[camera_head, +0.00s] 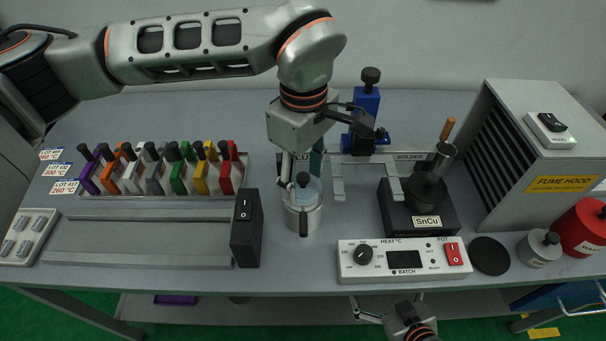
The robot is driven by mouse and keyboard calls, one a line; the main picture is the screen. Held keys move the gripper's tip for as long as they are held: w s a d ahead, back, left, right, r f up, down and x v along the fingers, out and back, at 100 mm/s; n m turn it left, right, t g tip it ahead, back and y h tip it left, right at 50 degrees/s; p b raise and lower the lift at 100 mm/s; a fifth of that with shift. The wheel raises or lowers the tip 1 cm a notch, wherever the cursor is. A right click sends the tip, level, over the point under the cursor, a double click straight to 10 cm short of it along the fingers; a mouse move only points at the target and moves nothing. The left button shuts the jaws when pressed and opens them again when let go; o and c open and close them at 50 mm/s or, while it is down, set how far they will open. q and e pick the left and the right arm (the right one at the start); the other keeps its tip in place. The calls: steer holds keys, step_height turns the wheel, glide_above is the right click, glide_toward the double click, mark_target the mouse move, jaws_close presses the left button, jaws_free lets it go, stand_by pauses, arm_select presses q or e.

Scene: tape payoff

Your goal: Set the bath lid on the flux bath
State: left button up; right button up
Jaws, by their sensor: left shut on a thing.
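The flux bath appears to be the metal cup (303,221) with a dark front handle, standing on the bench near its middle. A pale bluish disc with a dark knob, which looks like the bath lid (312,190), is at the cup's mouth. My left gripper (302,176) reaches down from above and is shut on the lid by its knob. I cannot tell whether the lid rests on the rim or hangs just above it. My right gripper (388,305) is low at the front edge, fingers spread and empty.
A black switch box (246,230) stands close left of the cup. The heat controller (404,260) and SnCu solder pot (425,193) are to the right. A row of coloured holders (163,172) is at left. A black disc (490,255) lies at right.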

arm_select(q)
steer(key=shift+f, duration=0.25)
steer(key=o, duration=1)
steer(key=o, duration=0.5)
steer(key=shift+r+p, duration=1.9)
steer(key=shift+r, duration=1.6)
